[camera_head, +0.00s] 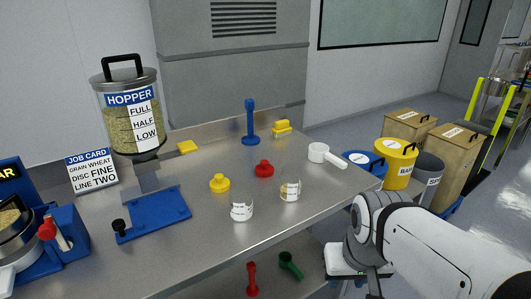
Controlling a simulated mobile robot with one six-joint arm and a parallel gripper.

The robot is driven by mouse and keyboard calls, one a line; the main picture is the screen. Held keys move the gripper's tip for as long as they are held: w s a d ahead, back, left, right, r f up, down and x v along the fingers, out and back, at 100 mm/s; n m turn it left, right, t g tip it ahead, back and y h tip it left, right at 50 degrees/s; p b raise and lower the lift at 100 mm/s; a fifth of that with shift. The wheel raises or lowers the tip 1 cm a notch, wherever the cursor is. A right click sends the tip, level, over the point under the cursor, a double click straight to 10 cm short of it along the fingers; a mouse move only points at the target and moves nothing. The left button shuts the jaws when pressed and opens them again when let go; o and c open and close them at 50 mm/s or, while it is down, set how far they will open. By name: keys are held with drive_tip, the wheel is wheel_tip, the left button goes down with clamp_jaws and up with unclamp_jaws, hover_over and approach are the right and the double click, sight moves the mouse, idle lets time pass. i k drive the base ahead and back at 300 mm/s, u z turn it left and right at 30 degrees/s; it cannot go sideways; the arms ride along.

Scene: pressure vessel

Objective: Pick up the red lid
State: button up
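The red lid (264,169) is a small round lid with a knob on top. It sits on the grey metal bench (330,204), near the middle, with clear space around it. A similar yellow lid (219,183) lies to its left. My white arm comes in from the lower right, with its wrist beyond the bench's right edge. The end with my gripper (352,262) is low beside the bench, well apart from the red lid. Its fingers cannot be made out, so I cannot tell whether it is open or shut.
The hopper (130,110) and blue base (155,215) occupy the left. Bins (398,165) stand beyond the right edge.

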sight(264, 169)
drive_tip(key=u, duration=0.05)
drive_tip(key=i, duration=0.9)
drive_tip(key=z, duration=0.1)
